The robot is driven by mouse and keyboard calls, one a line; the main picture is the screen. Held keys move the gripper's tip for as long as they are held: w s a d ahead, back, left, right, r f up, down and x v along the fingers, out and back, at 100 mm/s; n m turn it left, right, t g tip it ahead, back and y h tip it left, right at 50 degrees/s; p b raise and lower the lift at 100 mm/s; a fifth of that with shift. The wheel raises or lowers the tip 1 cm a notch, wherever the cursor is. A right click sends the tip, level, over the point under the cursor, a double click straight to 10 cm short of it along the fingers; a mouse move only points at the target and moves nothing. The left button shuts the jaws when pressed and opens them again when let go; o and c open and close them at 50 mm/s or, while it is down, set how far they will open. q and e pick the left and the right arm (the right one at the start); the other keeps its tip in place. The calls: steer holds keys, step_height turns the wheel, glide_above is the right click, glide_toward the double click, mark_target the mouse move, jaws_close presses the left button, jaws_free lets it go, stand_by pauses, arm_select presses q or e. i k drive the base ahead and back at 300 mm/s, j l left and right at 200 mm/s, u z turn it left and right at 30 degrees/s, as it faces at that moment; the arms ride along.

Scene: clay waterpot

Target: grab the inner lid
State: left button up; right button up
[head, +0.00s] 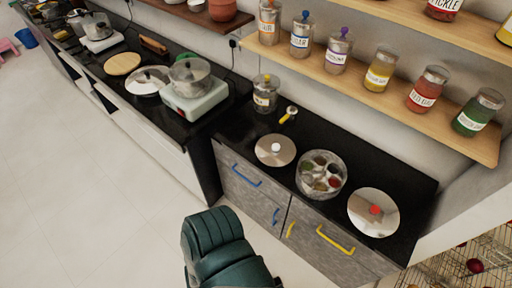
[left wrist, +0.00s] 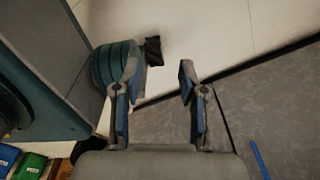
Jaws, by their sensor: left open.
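Two round metallic lids lie flat on the black counter in the head view. One lid has a white knob (head: 275,149) and lies left of the round spice box; the other has a red knob (head: 374,210) and lies to its right. I cannot tell which is the inner lid. The spice box (head: 321,175) is open between them, with several filled cups inside. My left gripper (left wrist: 158,78) is open and empty in the left wrist view, over floor and grey cabinet front, with no lid in that view. My right gripper is not in view.
A jar (head: 265,94) and a small yellow-handled tool (head: 289,114) stand behind the lids. A shelf (head: 375,92) with several labelled jars overhangs the counter's back. A stove with a pot (head: 190,78) is at left. Cabinet handles (head: 335,240) project at the front.

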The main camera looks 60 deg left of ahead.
mark_target(273, 149)
steer(key=u, duration=1.8)
